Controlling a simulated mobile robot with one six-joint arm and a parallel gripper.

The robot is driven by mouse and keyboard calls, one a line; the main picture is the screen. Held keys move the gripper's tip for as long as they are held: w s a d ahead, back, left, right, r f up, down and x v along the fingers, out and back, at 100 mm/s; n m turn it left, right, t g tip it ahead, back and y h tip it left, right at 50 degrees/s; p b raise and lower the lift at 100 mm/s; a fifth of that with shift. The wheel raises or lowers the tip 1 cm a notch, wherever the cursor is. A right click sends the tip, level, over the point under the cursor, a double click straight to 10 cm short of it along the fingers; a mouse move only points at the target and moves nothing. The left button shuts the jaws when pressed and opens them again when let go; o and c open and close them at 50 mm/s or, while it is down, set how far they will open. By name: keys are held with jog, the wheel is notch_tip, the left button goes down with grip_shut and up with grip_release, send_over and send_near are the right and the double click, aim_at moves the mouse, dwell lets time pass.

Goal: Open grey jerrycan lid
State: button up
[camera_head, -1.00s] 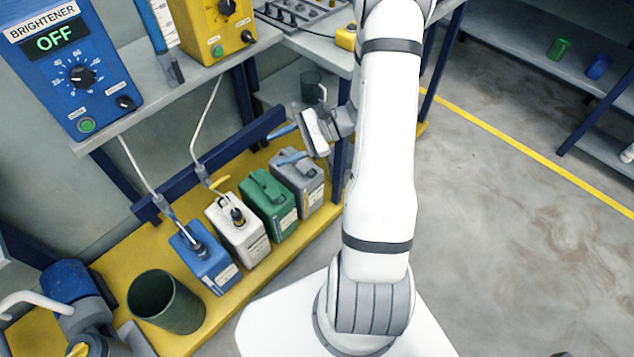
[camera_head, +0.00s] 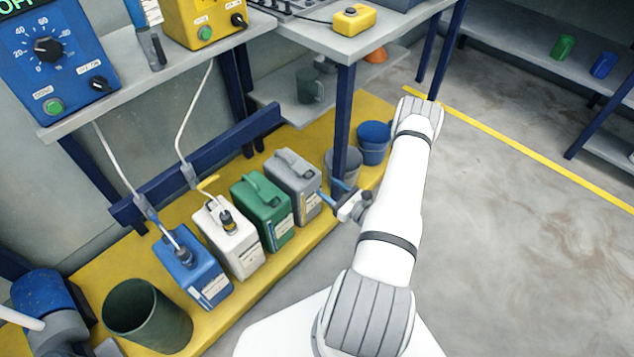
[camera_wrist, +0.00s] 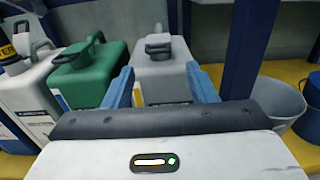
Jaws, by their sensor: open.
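The grey jerrycan (camera_head: 294,182) stands upright on the yellow platform at the right end of a row of jerrycans, its handle and top visible. In the wrist view the grey jerrycan (camera_wrist: 165,68) is straight ahead, with a dark grey lid (camera_wrist: 158,44) on its top. My gripper (camera_head: 327,197) is to the right of the grey jerrycan and apart from it. Its blue fingers also show in the wrist view (camera_wrist: 162,82), spread apart with nothing held between them. The jerrycan's lower part is hidden behind my gripper in the wrist view.
A green jerrycan (camera_head: 262,212), a white one (camera_head: 232,240) and a blue one (camera_head: 192,272) stand left of the grey one. A blue table post (camera_head: 341,125) and grey bucket (camera_head: 343,168) are close on its right. Open floor (camera_head: 520,220) lies right of my arm.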

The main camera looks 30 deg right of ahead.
aim_at(304, 171)
jog(key=b+x, duration=0.1)
jog(key=x, duration=0.4)
jog(key=shift+w+a, duration=0.2)
jog(key=shift+w, duration=0.15)
jog(key=shift+c, duration=0.3)
jog(key=shift+d, duration=0.2)
grip_shut()
